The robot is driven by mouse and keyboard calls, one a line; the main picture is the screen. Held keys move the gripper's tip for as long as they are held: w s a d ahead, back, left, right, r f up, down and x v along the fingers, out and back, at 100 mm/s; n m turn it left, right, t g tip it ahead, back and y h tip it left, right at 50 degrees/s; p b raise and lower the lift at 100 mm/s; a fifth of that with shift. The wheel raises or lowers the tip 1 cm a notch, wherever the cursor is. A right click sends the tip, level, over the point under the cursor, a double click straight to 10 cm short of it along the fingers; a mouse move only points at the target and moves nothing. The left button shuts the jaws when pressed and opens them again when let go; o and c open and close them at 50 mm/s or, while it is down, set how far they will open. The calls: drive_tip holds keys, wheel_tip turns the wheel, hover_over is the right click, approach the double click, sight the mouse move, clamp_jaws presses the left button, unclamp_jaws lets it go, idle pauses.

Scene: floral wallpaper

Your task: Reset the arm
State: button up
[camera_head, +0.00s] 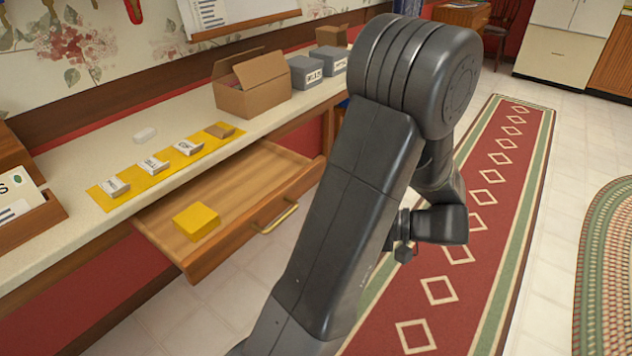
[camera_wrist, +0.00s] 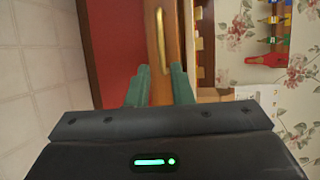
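My arm (camera_head: 345,200) rises across the middle of the head view and bends down on its far side. My gripper shows in the wrist view (camera_wrist: 161,72), its two green fingers apart with a gap between them and nothing held. Past the fingertips, the wooden drawer front and its brass handle (camera_wrist: 159,27) show, apart from the fingers. In the head view the fingers cannot be made out clearly. The pulled-out drawer (camera_head: 250,190) is left of my arm, with its handle (camera_head: 277,217) on the front and a yellow block (camera_head: 196,221) inside.
The counter (camera_head: 75,180) holds a yellow strip (camera_head: 127,184) with several small labelled items, a white object (camera_head: 145,134), an open cardboard box (camera_head: 252,84) and grey boxes (camera_head: 305,71). A red runner rug (camera_head: 480,220) lies on clear floor to the right.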

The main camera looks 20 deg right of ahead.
sight(285, 219)
drive_tip(key=b+x, duration=0.2)
drive_tip(key=x, duration=1.1)
drive_tip(key=shift+w+a+f, duration=0.1)
drive_tip(key=shift+w+a, duration=0.2)
